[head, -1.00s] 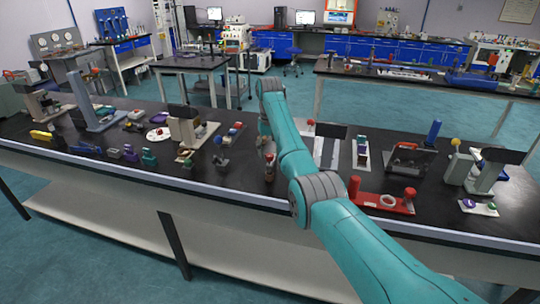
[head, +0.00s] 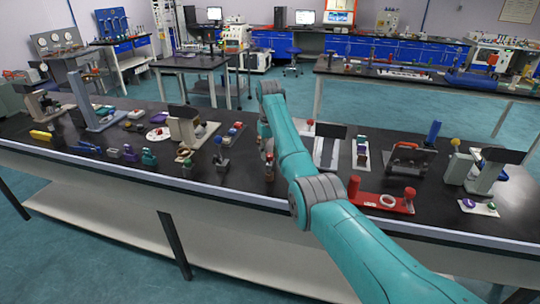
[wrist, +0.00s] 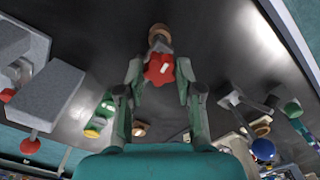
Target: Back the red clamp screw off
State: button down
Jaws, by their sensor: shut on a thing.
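The red clamp screw (wrist: 160,69) shows as a lobed red knob with a pale slot-like mark, in the middle of the wrist view. My gripper (wrist: 161,72) has one finger on each side of it and is shut on it. A brown round piece (wrist: 159,32) on a grey stem lies just beyond the knob. In the head view my wrist hangs over the front part of the black bench, and the small clamp (head: 269,172) stands below it. The contact between fingers and knob is too small to judge there.
The black bench (head: 330,205) is crowded. A red fixture with a white ring (head: 388,201) stands to the right, and a small grey stand (head: 221,163) to the left. In the wrist view a grey block (wrist: 48,92) is at left and a blue ball (wrist: 262,149) at lower right.

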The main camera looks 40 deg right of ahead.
jog(key=n, duration=0.3)
dwell(0.4)
jog(key=shift+n, duration=2.3)
jog(key=shift+n, duration=0.3)
jog(key=n, duration=0.4)
jog(key=n, duration=0.4)
jog(key=shift+n, duration=0.3)
